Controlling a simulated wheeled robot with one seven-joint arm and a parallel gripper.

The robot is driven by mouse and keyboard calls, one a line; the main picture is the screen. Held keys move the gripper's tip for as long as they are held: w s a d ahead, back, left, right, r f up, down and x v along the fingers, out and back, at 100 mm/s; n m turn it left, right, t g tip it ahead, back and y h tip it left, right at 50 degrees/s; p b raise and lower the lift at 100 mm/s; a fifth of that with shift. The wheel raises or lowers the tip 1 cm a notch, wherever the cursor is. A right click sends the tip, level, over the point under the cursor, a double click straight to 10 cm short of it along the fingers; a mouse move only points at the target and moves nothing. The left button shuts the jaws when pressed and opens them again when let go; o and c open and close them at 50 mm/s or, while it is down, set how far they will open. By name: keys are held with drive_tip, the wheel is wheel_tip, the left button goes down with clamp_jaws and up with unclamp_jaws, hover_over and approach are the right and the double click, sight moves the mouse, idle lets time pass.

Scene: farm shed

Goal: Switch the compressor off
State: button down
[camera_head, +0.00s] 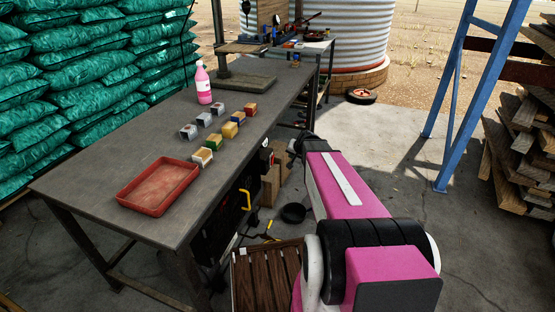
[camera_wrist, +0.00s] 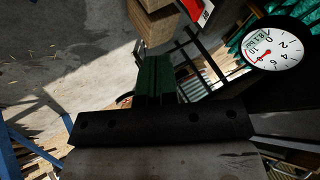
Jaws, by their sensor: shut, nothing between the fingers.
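In the wrist view my gripper (camera_wrist: 153,70) shows as dark fingers together, with nothing between them. In the head view its end is mostly hidden beyond my pink arm, beside the bench's right edge. A round white pressure gauge (camera_wrist: 275,46) with a black rim and a small number panel shows at the upper right of the wrist view, apart from the fingers. A red-and-white part (camera_wrist: 203,14) is cut off at the top edge. Dark equipment with a yellow handle (camera_head: 246,200) stands under the bench; I cannot tell if it is the compressor. No switch is clearly visible.
The grey bench (camera_head: 105,182) holds a red tray (camera_head: 158,187), several small blocks and a pink bottle (camera_head: 203,84). A slatted wooden crate (camera_head: 265,277) and black pan (camera_head: 293,213) are on the floor. A blue frame (camera_head: 450,110) stands right; concrete between is clear.

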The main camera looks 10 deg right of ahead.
sight(273, 160)
drive_tip(key=shift+w+f, duration=0.1)
idle(0.3)
drive_tip(key=w+a+f, duration=0.5)
drive_tip(key=w+f, duration=0.2)
drive_tip(key=shift+w+a, duration=0.35)
drive_tip(key=shift+w+a+r, duration=0.1)
drive_tip(key=shift+w+a, duration=0.05)
drive_tip(key=shift+a, duration=0.15)
idle(0.3)
drive_tip(key=shift+r, duration=0.15)
drive_tip(key=shift+r, duration=0.7)
